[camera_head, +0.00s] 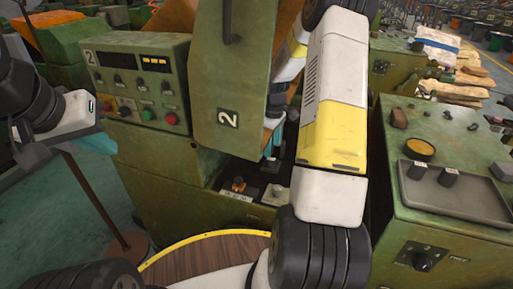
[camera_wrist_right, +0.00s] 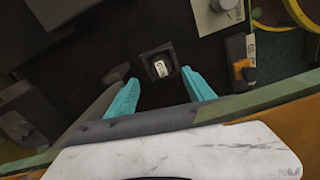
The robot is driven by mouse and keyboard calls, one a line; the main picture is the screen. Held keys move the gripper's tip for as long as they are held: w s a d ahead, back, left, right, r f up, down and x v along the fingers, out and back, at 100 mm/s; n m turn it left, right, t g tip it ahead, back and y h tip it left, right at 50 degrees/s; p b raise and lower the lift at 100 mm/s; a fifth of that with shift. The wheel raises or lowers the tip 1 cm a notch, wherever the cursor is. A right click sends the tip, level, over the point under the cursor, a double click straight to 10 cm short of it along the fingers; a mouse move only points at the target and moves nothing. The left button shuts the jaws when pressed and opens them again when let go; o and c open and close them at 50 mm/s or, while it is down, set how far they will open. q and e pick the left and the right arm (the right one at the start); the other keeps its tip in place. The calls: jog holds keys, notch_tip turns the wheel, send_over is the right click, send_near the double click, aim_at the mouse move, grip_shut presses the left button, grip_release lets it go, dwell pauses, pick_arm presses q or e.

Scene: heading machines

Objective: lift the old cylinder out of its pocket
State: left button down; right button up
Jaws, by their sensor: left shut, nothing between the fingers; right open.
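In the right wrist view a small dark square pocket (camera_wrist_right: 157,57) holds a piece with a pale, marked top, which looks like the old cylinder (camera_wrist_right: 159,69). My right gripper (camera_wrist_right: 160,77) is open, its teal fingertips on either side of the pocket in the picture and apart from the piece. Their height above it is hard to tell. In the head view my right gripper (camera_head: 268,152) reaches into the green machine (camera_head: 165,195), and the cylinder cannot be made out there. My left gripper (camera_head: 97,143) is shut and empty at the left, away from the pocket.
The machine's upright panel marked 2 (camera_head: 217,100) stands close to my right arm. A control box (camera_head: 140,80) is at the left. At the right, a grey tray (camera_head: 470,205) with two dark knob-like pieces lies on a green cabinet. An orange-topped part (camera_wrist_right: 243,70) sits right of the pocket.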

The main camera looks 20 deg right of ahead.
aim_at(271, 158)
notch_tip(271, 158, down, 6)
jog(key=shift+a+f, duration=0.1)
grip_shut()
dwell(0.4)
